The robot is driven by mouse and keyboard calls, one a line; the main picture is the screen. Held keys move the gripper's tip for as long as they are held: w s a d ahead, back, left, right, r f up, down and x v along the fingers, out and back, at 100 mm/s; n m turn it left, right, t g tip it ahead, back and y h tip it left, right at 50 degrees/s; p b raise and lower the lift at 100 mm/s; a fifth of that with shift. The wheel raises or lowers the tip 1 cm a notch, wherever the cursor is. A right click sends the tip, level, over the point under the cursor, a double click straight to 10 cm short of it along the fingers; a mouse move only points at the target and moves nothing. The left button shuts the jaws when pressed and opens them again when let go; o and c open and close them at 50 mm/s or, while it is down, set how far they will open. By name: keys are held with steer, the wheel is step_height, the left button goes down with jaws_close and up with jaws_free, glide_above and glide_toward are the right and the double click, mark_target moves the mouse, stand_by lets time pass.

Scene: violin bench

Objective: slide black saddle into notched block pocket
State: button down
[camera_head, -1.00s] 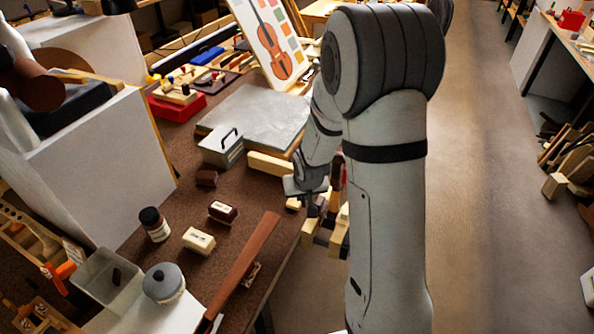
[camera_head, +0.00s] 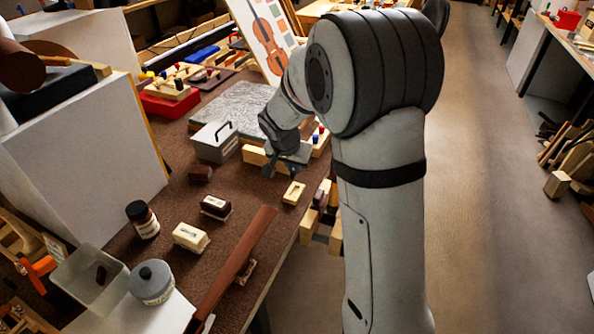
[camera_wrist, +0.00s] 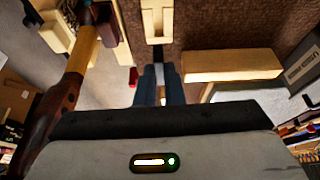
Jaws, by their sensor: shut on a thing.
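The notched block (camera_head: 293,192) is a small pale wooden block lying on the brown bench near its right edge. In the wrist view the notched block (camera_wrist: 157,22) lies ahead of my fingertips, at the top of the picture. My gripper (camera_head: 268,171) is above the bench, just to the left of and behind the block in the head view. In the wrist view my gripper (camera_wrist: 160,72) is shut with its dark fingers close together.
A long pale wooden bar (camera_head: 254,155) lies beside my gripper. A grey box with a handle (camera_head: 215,142) stands to its left. A dark red block (camera_head: 201,173), a labelled brown block (camera_head: 216,206) and a cream block (camera_head: 190,237) lie nearer. Bare bench lies between them.

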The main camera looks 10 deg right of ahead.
steer(key=shift+w+r, duration=0.1)
steer(key=shift+r, duration=0.1)
steer(key=shift+f+b, duration=0.1)
steer(key=shift+b, duration=0.35)
steer(key=shift+f+b, duration=0.3)
steer(key=shift+b, duration=0.05)
step_height(320, 180, down, 5)
steer(key=b, duration=0.5)
steer(key=shift+b, duration=0.9)
stand_by(1.4)
steer(key=shift+f+b, duration=1.1)
